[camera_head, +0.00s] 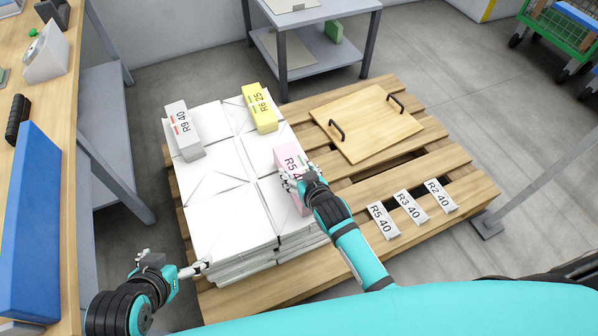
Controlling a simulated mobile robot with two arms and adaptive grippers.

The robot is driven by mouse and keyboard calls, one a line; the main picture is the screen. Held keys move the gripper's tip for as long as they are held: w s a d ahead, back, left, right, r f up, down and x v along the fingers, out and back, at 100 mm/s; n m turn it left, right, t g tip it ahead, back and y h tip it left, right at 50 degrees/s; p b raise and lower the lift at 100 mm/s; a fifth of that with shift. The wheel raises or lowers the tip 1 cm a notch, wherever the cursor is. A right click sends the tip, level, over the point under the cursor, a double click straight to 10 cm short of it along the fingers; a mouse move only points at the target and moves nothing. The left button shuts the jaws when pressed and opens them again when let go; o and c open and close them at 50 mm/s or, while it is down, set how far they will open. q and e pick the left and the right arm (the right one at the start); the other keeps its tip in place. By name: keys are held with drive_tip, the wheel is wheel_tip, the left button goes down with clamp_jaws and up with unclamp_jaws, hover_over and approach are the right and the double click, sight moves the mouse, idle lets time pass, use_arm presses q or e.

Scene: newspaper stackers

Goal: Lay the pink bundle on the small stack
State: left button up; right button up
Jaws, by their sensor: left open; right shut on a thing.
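The pink bundle (288,155), with a label starting "R5", is at the right side of the white paper stacks (232,208) on the pallet. My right gripper (298,183) is shut on it and hides part of its label and near end. I cannot tell whether the bundle touches the white paper under it. My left gripper (200,267) is open and empty at the near left corner of the stacks. I cannot tell which stack is the small one.
A grey bundle "R9 40" (184,128) and a yellow bundle "R6 25" (260,108) lie on the far stacks. The wooden pallet (345,220) also holds a board with two handles (366,122) and three labels (411,207). A workbench (62,110) stands left, a grey table (318,12) behind.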

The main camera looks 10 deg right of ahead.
drive_tip(key=shift+w+r, duration=0.1)
drive_tip(key=shift+w, duration=0.05)
drive_tip(key=o, duration=1.7)
drive_tip(key=shift+o, duration=0.7)
drive_tip(key=shift+s+f, duration=0.25)
drive_tip(key=shift+f, duration=0.1)
drive_tip(key=v, duration=1.2)
drive_tip(key=shift+r, duration=0.2)
